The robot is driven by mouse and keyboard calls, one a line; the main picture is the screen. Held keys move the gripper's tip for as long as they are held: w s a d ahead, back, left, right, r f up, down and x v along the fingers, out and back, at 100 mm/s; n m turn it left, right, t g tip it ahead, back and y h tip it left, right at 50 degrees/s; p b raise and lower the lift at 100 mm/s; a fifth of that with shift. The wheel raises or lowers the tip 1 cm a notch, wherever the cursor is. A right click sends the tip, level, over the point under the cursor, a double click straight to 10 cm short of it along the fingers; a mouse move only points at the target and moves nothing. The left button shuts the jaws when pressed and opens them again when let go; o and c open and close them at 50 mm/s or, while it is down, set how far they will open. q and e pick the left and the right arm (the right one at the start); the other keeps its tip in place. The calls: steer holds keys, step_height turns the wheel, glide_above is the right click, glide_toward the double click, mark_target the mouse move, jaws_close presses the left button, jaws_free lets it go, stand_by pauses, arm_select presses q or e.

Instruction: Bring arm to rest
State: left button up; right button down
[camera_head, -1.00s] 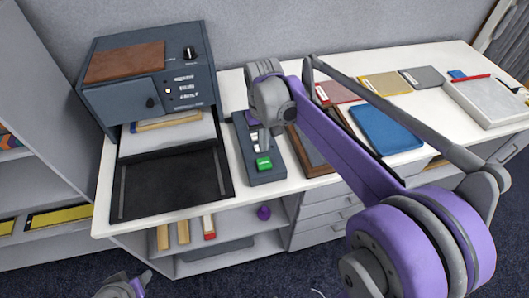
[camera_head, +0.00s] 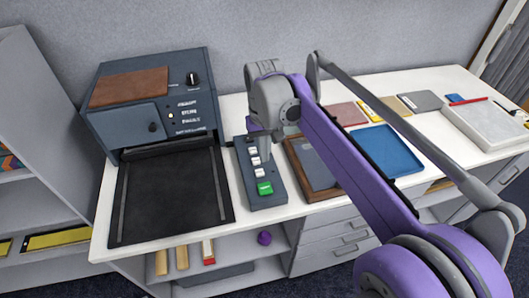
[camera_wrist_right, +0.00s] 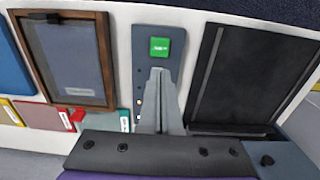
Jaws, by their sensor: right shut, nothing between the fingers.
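My right gripper (camera_head: 262,148) hangs over the upper part of the dark grey control panel (camera_head: 270,198), its fingers together and empty. The panel has a green button (camera_head: 265,188) at its front end and several white switches. In the right wrist view the closed fingers (camera_wrist_right: 158,80) point at the panel just below the green button (camera_wrist_right: 159,47), covering part of it. I cannot tell whether the fingertips touch the panel. My left gripper is out of view.
The blue-grey machine (camera_head: 160,105) stands left of the panel, with a black tray (camera_head: 170,200) before it. A brown framed board (camera_head: 312,168) lies close right of the panel. Beyond it are a blue tray (camera_head: 388,150) and a pale tray (camera_head: 488,122).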

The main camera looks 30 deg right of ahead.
steer(key=s+a+f+n+t, duration=0.1)
steer(key=s+a+f+t, duration=0.1)
steer(key=s+f, duration=0.4)
steer(key=s+a+f+n+t, duration=0.1)
steer(key=s+a+f+t, duration=0.2)
steer(key=s, duration=0.7)
step_height(320, 180, down, 4)
steer(key=shift+s+a+f+n+t, duration=0.1)
steer(key=shift+s+a+n+t, duration=0.15)
steer(key=shift+a, duration=0.7)
